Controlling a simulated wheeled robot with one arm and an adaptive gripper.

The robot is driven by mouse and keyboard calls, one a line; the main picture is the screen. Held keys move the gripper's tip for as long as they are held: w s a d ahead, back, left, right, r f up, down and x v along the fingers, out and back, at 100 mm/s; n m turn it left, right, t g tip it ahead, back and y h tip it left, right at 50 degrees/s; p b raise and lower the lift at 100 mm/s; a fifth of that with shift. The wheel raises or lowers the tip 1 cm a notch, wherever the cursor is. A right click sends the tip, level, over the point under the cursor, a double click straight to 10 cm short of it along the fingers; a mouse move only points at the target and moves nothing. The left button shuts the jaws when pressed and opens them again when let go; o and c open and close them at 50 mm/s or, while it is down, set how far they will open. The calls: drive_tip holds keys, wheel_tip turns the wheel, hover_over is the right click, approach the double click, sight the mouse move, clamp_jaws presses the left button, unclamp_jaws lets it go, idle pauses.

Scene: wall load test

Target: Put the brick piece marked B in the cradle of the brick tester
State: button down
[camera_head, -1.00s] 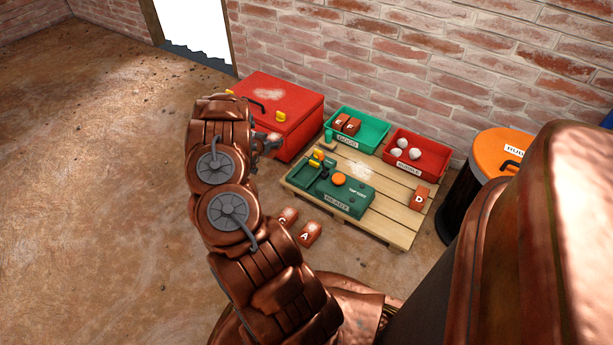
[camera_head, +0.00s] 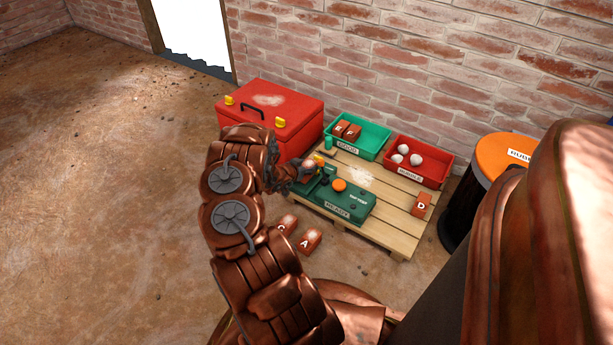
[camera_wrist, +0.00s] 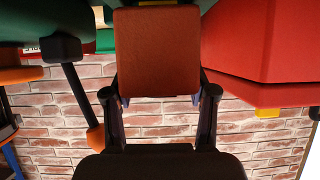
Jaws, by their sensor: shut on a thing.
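The brick tester (camera_head: 358,213) is a dark green machine with an orange button (camera_head: 339,185) and a label that seems to read READY. No letter shows on the held piece. The piece is at the tester's left end; I cannot tell whether it touches the cradle.
Brick piece A (camera_head: 307,241) and another (camera_head: 287,224) lie on the floor. Piece D (camera_head: 421,205) is on the pallet (camera_head: 385,225). A green tray (camera_head: 374,136) holds two pieces; a red tray (camera_head: 432,174) holds white lumps. A red chest (camera_head: 290,108) stands behind my gripper.

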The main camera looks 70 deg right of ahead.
drive_tip(key=shift+f+b, duration=0.75)
drive_tip(key=shift+f, duration=1.05)
drive_tip(key=shift+f, duration=0.15)
drive_tip(key=shift+c, duration=1.7)
unclamp_jaws()
